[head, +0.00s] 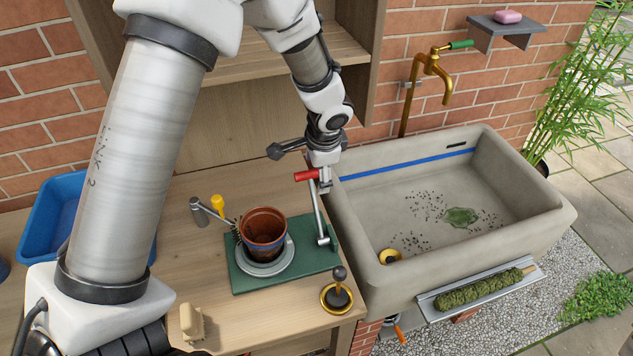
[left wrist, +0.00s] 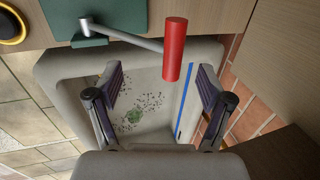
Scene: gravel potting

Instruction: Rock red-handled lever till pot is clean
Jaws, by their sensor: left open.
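The terracotta pot (head: 265,226) stands upright on a grey round plate (head: 268,268) on a green base (head: 312,283). Dark smudges show on the pot. The lever (head: 318,212) rises from the base's right side, with its red handle (head: 306,175) at the top, pointing left. The red handle also shows in the left wrist view (left wrist: 174,50). My left gripper (head: 325,182) is open at the handle; in the left wrist view the handle's near end appears between the open fingers (left wrist: 162,80). I cannot tell whether they touch it. My right gripper is out of view.
A stone sink (head: 515,222) with grit and a leaf lies right of the bench, under a brass tap (head: 431,65). A black-knobbed brass piece (head: 338,296) is in front.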

